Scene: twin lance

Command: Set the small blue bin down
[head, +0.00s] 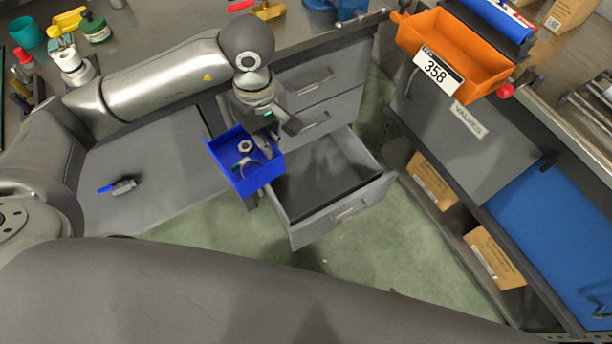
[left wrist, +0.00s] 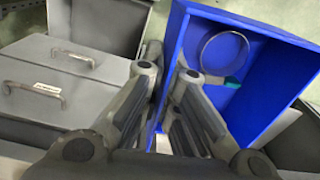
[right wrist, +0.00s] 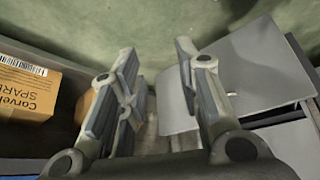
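The small blue bin (head: 232,174) hangs in the air at the left edge of the open grey drawer (head: 375,190) in the head view. My left gripper (head: 270,140) is at its upper right side. In the left wrist view the fingers of my left gripper (left wrist: 165,75) pinch a side wall of the small blue bin (left wrist: 262,112). A hex nut (head: 245,146) and a ring-shaped clamp (left wrist: 225,50) lie inside. The open drawer looks empty. My right gripper (right wrist: 157,70) is open and empty in the right wrist view; its fingers do not show in the head view.
A grey surface (head: 150,170) left of the bin holds a small blue-and-dark tool (head: 120,186). An orange bin (head: 455,50) marked 358 stands on the right bench. Cardboard boxes (head: 433,180) sit on the shelf below. The green floor (head: 370,265) is clear in front of the drawer.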

